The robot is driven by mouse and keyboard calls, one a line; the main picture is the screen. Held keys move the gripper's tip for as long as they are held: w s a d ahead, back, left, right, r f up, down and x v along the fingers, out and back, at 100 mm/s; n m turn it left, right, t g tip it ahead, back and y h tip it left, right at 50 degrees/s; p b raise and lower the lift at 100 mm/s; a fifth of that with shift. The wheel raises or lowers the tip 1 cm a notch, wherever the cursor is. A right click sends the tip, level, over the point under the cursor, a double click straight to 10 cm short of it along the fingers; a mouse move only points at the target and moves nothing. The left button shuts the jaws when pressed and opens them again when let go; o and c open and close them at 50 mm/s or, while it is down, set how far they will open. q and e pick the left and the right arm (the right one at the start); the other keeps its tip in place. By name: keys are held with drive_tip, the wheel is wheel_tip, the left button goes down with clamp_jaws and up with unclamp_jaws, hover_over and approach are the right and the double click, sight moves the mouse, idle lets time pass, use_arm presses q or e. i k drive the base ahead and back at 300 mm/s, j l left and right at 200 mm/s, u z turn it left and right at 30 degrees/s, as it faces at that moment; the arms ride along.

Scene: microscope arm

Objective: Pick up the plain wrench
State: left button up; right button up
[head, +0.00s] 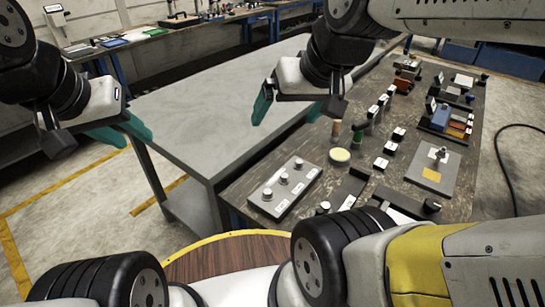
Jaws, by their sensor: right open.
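I cannot make out a plain wrench among the small items on the dark workbench (240,190). My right gripper (288,108) has its teal fingers apart and empty. It hangs above the bare grey table, close to where that table meets the workbench. My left gripper (122,132) is at the left, over the floor just beyond the grey table's left edge. Its teal fingers overlap in this view, so their gap is unclear, and nothing shows in them.
The grey table (190,105) is clear. The workbench holds a metal block with three knobs (285,186), a pale round disc (340,155), several small black-and-white blocks and a grey plate (432,170). A round wooden top (215,258) is nearest me. A black cable lies right.

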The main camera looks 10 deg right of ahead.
sight(359, 127)
drive_tip(key=z, duration=1.3)
